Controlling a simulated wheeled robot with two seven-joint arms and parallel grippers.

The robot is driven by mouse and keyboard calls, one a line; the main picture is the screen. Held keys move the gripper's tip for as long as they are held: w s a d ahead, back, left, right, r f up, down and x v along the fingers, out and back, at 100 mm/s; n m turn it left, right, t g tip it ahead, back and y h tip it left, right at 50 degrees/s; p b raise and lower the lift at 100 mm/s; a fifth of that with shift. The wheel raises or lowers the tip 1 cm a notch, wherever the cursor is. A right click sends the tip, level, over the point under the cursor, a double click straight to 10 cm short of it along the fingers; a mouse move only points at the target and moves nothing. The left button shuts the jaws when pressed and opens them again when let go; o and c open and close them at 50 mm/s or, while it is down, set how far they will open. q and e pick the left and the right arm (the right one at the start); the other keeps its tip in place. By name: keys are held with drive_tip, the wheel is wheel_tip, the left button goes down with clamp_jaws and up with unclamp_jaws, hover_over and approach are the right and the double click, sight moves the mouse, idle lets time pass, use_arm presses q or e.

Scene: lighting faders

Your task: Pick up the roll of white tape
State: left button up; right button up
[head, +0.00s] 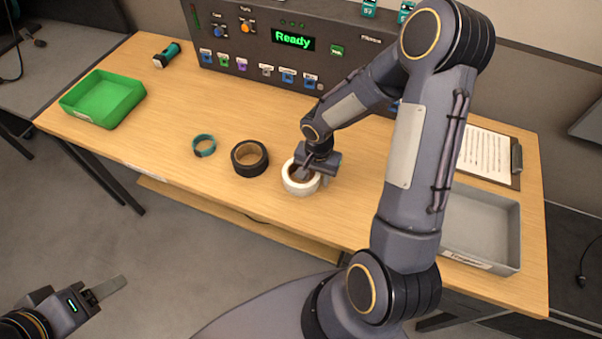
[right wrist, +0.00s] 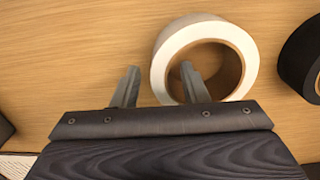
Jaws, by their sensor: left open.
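The roll of white tape (head: 300,187) lies flat on the wooden table, near its front edge. It also shows in the right wrist view (right wrist: 181,45), with its brown core and open hole. My right gripper (head: 313,177) is over the roll with its jaws apart. In the right wrist view its fingers (right wrist: 159,70) straddle the roll's near-left wall: one finger is outside the ring, the other appears over or in the hole. Neither finger visibly presses on the wall, and their exact height is unclear. My left gripper (head: 100,292) is open and empty, away from the table at lower left.
A black tape roll (head: 249,158) lies just left of the white one, with a teal ring (head: 204,146) further left. A green tray (head: 103,98) stands at far left, a grey tray (head: 484,228) at right. A control panel (head: 277,62) stands along the back.

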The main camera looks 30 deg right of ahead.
drive_tip(key=shift+f, duration=0.35)
drive_tip(key=shift+c, duration=0.3)
clamp_jaws()
drive_tip(key=shift+r, duration=0.1)
